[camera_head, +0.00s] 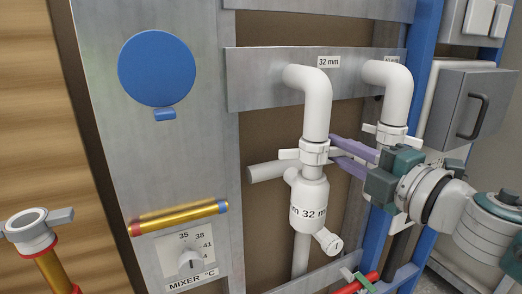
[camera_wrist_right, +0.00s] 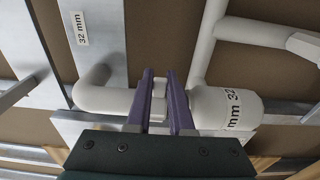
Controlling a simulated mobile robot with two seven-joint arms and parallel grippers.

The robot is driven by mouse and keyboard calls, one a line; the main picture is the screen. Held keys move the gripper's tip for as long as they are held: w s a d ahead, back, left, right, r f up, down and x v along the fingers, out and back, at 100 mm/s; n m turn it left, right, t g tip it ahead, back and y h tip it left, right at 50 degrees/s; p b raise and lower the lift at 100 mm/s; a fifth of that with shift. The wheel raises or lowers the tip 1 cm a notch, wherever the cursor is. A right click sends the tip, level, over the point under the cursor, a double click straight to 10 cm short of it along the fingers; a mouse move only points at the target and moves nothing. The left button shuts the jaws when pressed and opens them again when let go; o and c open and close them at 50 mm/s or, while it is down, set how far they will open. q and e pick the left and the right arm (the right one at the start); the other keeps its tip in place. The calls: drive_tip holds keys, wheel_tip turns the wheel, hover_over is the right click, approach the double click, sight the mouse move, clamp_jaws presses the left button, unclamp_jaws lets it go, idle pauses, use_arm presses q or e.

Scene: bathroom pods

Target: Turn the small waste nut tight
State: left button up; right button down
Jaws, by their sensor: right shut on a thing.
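The small waste nut (camera_head: 313,152) is a white winged ring between the white 32 mm pipe bend (camera_head: 316,100) above and the white trap body marked 32 mm (camera_head: 309,200) below. My right gripper (camera_head: 334,150) comes from the right, its purple fingers shut on this nut. In the right wrist view the nut (camera_wrist_right: 158,103) lies between the two fingers (camera_wrist_right: 162,88), which partly hide it. A wing sticks out on its left side in the head view. Whether any thread gap is left cannot be seen. My left gripper is not in view.
A second white pipe bend (camera_head: 394,88) with its own winged nut (camera_head: 391,133) stands close to the right, near my right arm. A blue upright (camera_head: 423,50) and a grey box (camera_head: 470,108) are farther right. A mixer dial (camera_head: 189,260) and gold bar (camera_head: 178,217) are left.

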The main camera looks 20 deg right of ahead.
drive_tip(key=n+y+b, duration=0.2)
drive_tip(key=y, duration=0.1)
drive_tip(key=w+n+g+y+b, duration=0.1)
drive_tip(key=shift+w+d+f, duration=0.1)
drive_tip(key=shift+d+f, duration=0.05)
drive_tip(key=shift+f, duration=0.15)
drive_tip(key=shift+w+r+n+g+y+b, duration=0.2)
drive_tip(key=shift+n+g+y+b, duration=0.3)
drive_tip(key=shift+y, duration=0.3)
drive_tip(key=shift+s, duration=0.1)
drive_tip(key=c, duration=0.8)
unclamp_jaws()
drive_tip(key=shift+r, duration=0.1)
